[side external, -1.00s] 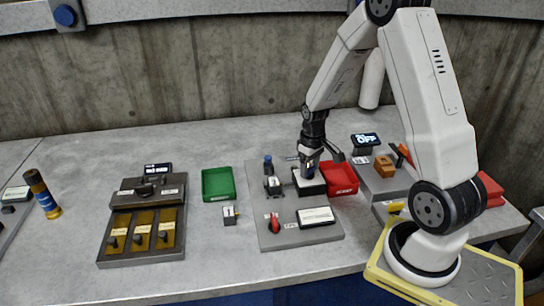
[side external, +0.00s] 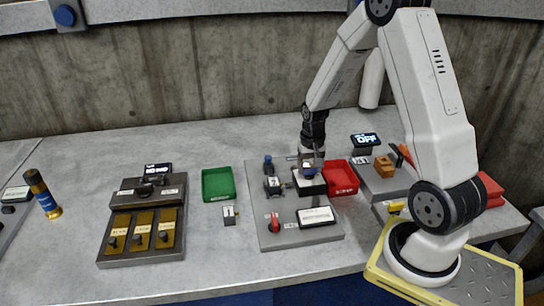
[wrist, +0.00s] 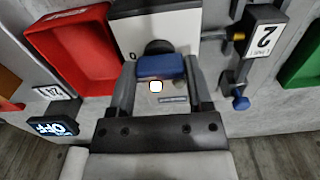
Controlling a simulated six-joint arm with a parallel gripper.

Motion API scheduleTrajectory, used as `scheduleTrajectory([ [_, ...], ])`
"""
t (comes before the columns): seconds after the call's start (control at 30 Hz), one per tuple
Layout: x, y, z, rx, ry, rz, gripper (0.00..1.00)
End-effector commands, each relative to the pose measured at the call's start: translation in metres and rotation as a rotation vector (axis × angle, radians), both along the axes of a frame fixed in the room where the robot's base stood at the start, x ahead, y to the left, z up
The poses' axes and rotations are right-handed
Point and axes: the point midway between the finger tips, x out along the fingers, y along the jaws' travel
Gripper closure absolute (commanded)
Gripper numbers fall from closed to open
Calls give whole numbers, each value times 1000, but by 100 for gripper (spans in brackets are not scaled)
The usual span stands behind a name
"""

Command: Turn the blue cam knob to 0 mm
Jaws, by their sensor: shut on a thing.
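The blue cam knob (wrist: 160,66) sits on a dark block with a white top face (wrist: 130,30) in the wrist view. A "0" is printed on that face, and a white square mark shows at the knob's near side. My gripper (wrist: 160,80) is shut on the knob, one finger on each side. In the side view my gripper (side external: 311,159) points down over the block (side external: 309,184), with a bit of the blue knob (side external: 308,171) showing. The rest of the scale is hidden or out of frame.
A red bin (side external: 340,178) stands close on the right of the block.

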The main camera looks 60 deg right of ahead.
Motion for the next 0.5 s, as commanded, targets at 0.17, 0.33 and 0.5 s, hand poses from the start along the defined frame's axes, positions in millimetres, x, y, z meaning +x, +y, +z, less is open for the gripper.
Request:
scheduleTrajectory([
  [0.17,0,0,0,0,-1,-7,94],
  [0.33,0,0,0,0,-1,-7,32],
  [0.5,0,0,0,1,-1,-6,0],
])
